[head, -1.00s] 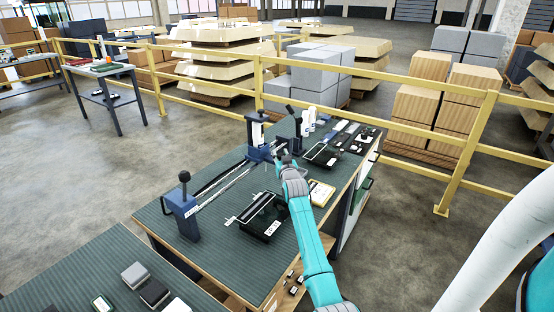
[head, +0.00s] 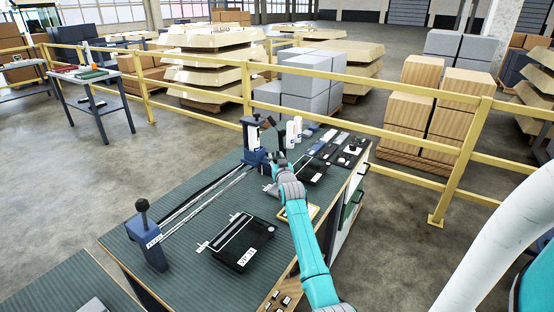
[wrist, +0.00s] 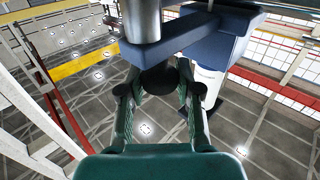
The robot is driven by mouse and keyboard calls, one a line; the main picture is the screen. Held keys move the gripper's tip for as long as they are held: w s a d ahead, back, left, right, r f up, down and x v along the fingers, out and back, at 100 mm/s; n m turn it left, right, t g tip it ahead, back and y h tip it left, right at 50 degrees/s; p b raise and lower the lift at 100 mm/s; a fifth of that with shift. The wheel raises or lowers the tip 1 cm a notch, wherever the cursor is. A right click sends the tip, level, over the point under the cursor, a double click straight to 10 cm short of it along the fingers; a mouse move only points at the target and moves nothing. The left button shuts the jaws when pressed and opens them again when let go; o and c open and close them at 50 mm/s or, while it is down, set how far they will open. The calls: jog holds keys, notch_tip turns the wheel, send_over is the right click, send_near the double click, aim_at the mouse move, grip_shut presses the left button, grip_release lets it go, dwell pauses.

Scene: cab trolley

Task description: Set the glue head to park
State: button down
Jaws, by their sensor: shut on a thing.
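The glue head appears to be the dark blue unit with a white part (head: 252,142) at the far end of a pale rail (head: 205,200) on the green bench. My gripper (head: 271,168) is close against its right side. In the wrist view my gripper (wrist: 158,82) is shut on a dark round knob (wrist: 158,78) under a blue arm (wrist: 195,32) of a unit. The fingers stand on both sides of the knob. A blue end block (head: 150,252) with a black-knobbed lever stands at the near end of the rail. Its white label is too small to read.
A black labelled fixture (head: 240,240) lies on the bench right of the rail. White bottles (head: 293,132) and a second black fixture (head: 312,170) stand near the far end. A yellow railing (head: 350,84) runs behind the bench. Open floor (head: 70,180) lies to the left.

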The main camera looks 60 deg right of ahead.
jog(key=shift+d+r, duration=0.1)
jog(key=shift+d, duration=0.1)
jog(key=c, duration=0.8)
grip_release()
jog(key=shift+d, duration=0.15)
jog(key=shift+s+a, duration=0.1)
jog(key=shift+a, duration=0.1)
jog(key=shift+s+a, duration=0.2)
jog(key=v, duration=1.1)
jog(key=shift+s, duration=0.1)
